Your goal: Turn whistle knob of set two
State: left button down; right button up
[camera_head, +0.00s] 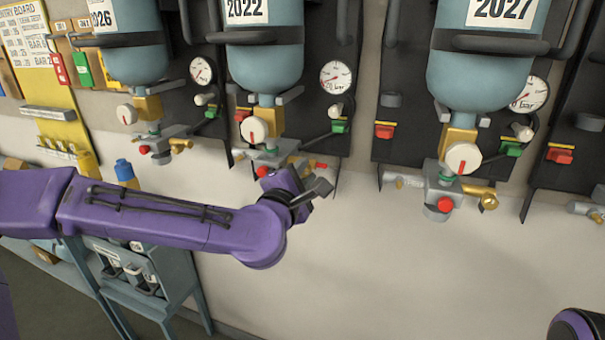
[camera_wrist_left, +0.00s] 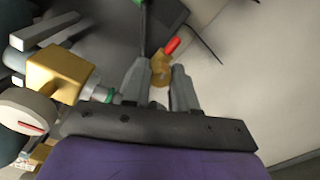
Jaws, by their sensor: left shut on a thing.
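Set two appears to be the middle breathing set, with a blue-grey cylinder (camera_head: 265,65) marked 2022. Below it are a white round knob (camera_head: 254,130) with a red mark and a grey valve block. My left gripper (camera_head: 302,172) is at the lower right of that block, its fingers mostly hidden in the head view. In the left wrist view, the gripper's two grey fingers (camera_wrist_left: 158,88) are shut on a small brass knob (camera_wrist_left: 160,67), which seems to be the whistle knob. A red part (camera_wrist_left: 172,45) shows just beyond it. My right gripper is out of view.
Sets marked 2026 (camera_head: 137,50) and 2027 (camera_head: 487,75) hang on either side. Red and green fittings stick out near my left gripper. A blue-topped bottle (camera_head: 125,172) and a grey-blue stand (camera_head: 150,270) are behind my left arm. The wall below the sets is clear.

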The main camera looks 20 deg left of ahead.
pick_arm(q)
jog(key=shift+m, duration=0.9)
jog(key=c, duration=0.9)
grip_release()
jog(key=shift+s, duration=0.15)
jog(key=s+b, duration=0.7)
jog(key=s, duration=0.3)
jog(key=shift+s+a, duration=0.15)
jog(key=shift+s, duration=0.05)
